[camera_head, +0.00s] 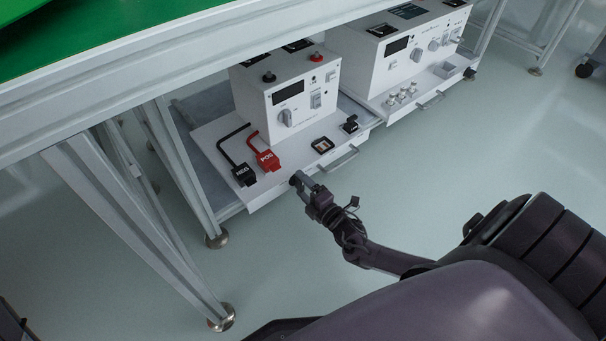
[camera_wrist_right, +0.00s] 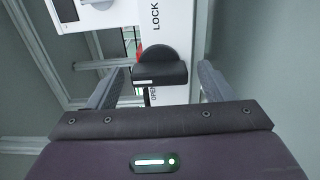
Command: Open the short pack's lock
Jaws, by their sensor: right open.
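The white pack (camera_head: 290,98) with a dark display and a dial sits on a pull-out tray (camera_head: 222,135) under the table. My right gripper (camera_head: 303,184) is at the tray's front face. In the right wrist view a black lock knob (camera_wrist_right: 158,69) stands on a white face. The word LOCK (camera_wrist_right: 156,16) is above it and OPEN (camera_wrist_right: 153,95) is below, partly covered. My right gripper (camera_wrist_right: 161,72) is open, with one finger on each side of the knob and gaps showing. My left gripper is not in view.
A black NEG connector (camera_head: 244,175) and a red POS connector (camera_head: 267,160) lie on the tray. A second white unit (camera_head: 400,55) stands to the right. A table leg (camera_head: 130,220) is at the left. The floor in front is clear.

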